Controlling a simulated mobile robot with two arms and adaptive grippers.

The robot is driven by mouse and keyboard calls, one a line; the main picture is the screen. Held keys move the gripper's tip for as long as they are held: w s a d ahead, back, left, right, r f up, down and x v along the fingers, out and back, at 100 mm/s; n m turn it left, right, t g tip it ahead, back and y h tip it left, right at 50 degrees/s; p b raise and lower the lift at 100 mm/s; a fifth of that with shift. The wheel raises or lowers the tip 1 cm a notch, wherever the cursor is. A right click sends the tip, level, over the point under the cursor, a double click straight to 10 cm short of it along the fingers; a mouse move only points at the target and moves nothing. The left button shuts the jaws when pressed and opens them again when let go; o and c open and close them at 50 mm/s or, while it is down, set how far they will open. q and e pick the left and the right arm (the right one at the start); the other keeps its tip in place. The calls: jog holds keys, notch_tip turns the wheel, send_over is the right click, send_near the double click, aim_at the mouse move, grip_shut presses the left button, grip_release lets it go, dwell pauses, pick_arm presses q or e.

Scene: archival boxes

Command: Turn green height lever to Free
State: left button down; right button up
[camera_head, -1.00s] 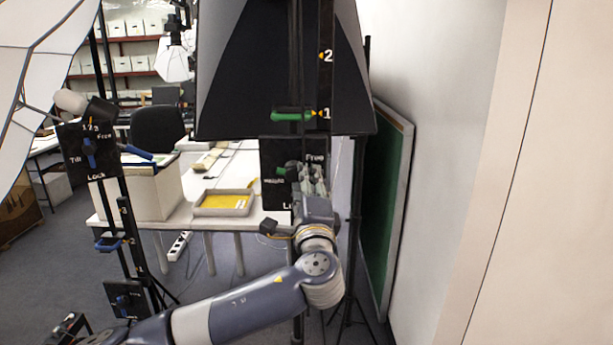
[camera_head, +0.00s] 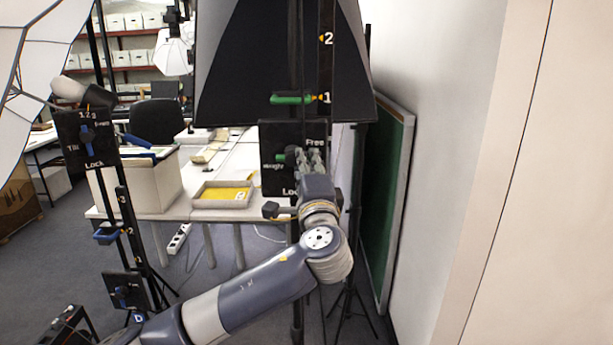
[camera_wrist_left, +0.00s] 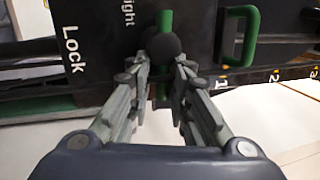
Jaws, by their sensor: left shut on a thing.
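The black height panel (camera_head: 270,178) stands in the middle of the head view, with "Free" at its top right and "Lock" at its bottom. Its green height lever (camera_head: 290,150) is partly hidden by my left gripper (camera_head: 311,160). In the left wrist view the green lever (camera_wrist_left: 165,18) runs behind a round black knob (camera_wrist_left: 163,45). The fingers of my left gripper (camera_wrist_left: 165,68) are shut on the lever, one on each side of the knob. The lever's exact angle is hard to tell. My right gripper is not in view.
A green handle (camera_head: 292,99) sits above the panel by mark 1; it also shows in the wrist view (camera_wrist_left: 240,35). A blue-levered panel (camera_head: 87,138) stands left. A table with a tray (camera_head: 222,203) is behind. A green board (camera_head: 388,190) leans at the right wall.

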pick_arm(q)
jog(key=shift+d+r+n+b, duration=0.1)
jog(key=shift+r+n+b, duration=0.25)
jog(key=shift+n, duration=0.45)
jog(key=c, duration=1.6)
grip_release()
jog(key=shift+c, duration=0.2)
jog(key=shift+a+f, duration=0.1)
jog(key=shift+a, duration=0.1)
jog(key=v, duration=1.2)
jog(key=shift+d, duration=0.1)
